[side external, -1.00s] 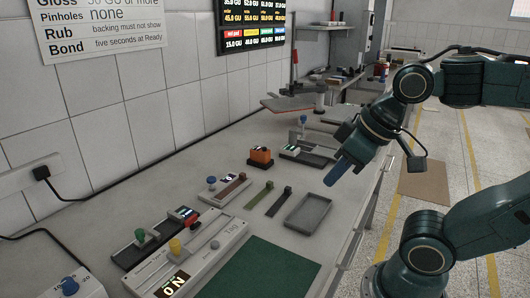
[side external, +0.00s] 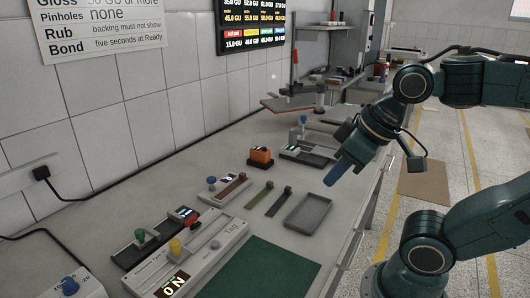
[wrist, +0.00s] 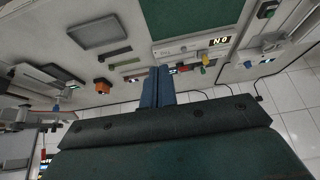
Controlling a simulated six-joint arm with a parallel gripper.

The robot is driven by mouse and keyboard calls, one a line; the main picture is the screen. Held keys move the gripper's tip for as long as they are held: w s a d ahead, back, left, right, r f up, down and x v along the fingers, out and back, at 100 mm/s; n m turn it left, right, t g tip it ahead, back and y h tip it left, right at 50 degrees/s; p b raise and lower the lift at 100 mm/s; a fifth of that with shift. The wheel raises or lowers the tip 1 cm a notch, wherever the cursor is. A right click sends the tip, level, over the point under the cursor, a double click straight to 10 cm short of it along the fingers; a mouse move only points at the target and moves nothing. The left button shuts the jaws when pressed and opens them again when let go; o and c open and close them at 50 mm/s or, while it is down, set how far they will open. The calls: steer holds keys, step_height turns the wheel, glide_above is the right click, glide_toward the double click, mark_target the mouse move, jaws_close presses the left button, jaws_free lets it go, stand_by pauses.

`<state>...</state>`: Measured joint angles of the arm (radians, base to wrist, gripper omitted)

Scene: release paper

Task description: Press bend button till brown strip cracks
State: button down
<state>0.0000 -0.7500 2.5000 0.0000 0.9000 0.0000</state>
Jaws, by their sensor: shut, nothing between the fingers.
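A brown strip (side external: 231,188) lies along a small pale tester on the bench. I see no crack in the strip at this size. My gripper (side external: 331,182) has blue fingers, shut and empty, pointing down and left above the bench's right side, near the grey tray. It is well to the right of the blue button and touches nothing. In the wrist view the shut fingers (wrist: 158,70) show at the centre.
Two dark green strips, one (side external: 260,195) and another (side external: 279,201), lie between the tester and the grey tray (side external: 324,211). An orange block (side external: 261,155) stands behind. A device with a yellow knob (side external: 175,246), one with a green knob (side external: 139,235) and a green mat (side external: 262,275) are in front.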

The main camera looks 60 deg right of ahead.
steer(key=shift+w, duration=0.1)
steer(key=m+t+y, duration=0.1)
steer(key=m+t, duration=0.3)
steer(key=m, duration=0.4)
glide_above(214, 179)
step_height(214, 179, down, 10)
steer(key=shift+f, duration=4.4)
